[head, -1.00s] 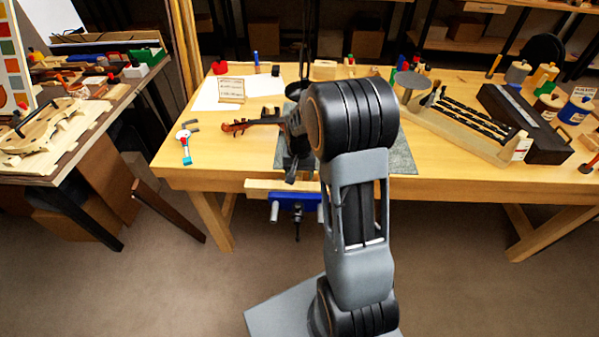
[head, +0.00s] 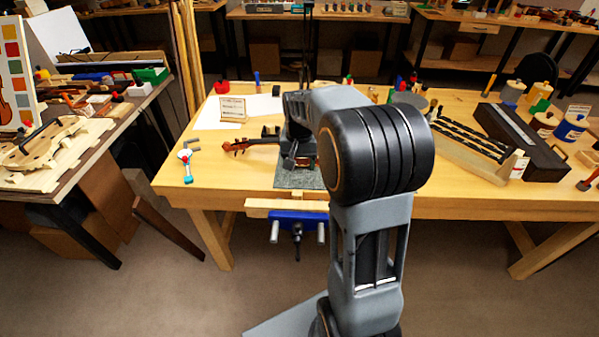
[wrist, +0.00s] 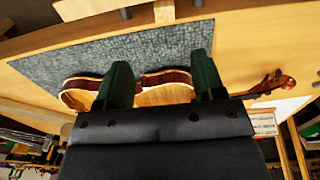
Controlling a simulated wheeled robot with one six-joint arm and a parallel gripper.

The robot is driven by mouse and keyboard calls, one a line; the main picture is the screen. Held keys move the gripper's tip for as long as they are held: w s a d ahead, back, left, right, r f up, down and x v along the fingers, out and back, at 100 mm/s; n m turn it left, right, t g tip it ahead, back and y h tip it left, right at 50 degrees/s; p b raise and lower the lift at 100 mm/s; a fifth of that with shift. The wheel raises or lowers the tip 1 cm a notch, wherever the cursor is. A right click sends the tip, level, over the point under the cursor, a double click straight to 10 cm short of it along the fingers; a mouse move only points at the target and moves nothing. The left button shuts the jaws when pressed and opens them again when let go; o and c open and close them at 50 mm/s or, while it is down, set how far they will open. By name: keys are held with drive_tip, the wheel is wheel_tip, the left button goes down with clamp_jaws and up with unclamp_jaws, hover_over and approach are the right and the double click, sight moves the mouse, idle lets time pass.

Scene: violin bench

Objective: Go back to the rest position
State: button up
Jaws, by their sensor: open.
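A brown violin (head: 255,142) lies on a grey mat (head: 286,179) on the workbench, its scroll pointing left in the head view. My arm hides most of its body there. In the wrist view, the violin (wrist: 165,93) lies across the picture beyond my fingers, its scroll to the right, on the mat (wrist: 60,68). My gripper (wrist: 162,78) is open, its two green fingers wide apart with nothing held between them. The fingers overlap the violin's body in that view; I cannot tell how high they are above it.
A blue vise (head: 297,220) sticks out from the bench's front edge. A small card (head: 232,109), white paper and a tool with a turquoise end (head: 185,164) lie left of the violin. A slotted rack (head: 465,140) and a long black case (head: 525,140) stand at right.

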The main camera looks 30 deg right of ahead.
drive_tip(key=shift+r, duration=0.6)
drive_tip(key=s+a+r+n+t+p, duration=0.1)
drive_tip(key=s+a+r+n+p, duration=0.1)
drive_tip(key=s, duration=0.6)
drive_tip(key=s+a+r+n+t+p, duration=0.2)
drive_tip(key=s+a+r+n+p, duration=0.1)
drive_tip(key=s+a, duration=0.4)
wheel_tip(320, 180, up, 2)
drive_tip(key=shift+s+a+r+n+t, duration=0.2)
drive_tip(key=shift+s+a+n+t, duration=0.1)
drive_tip(key=shift+s+n, duration=0.25)
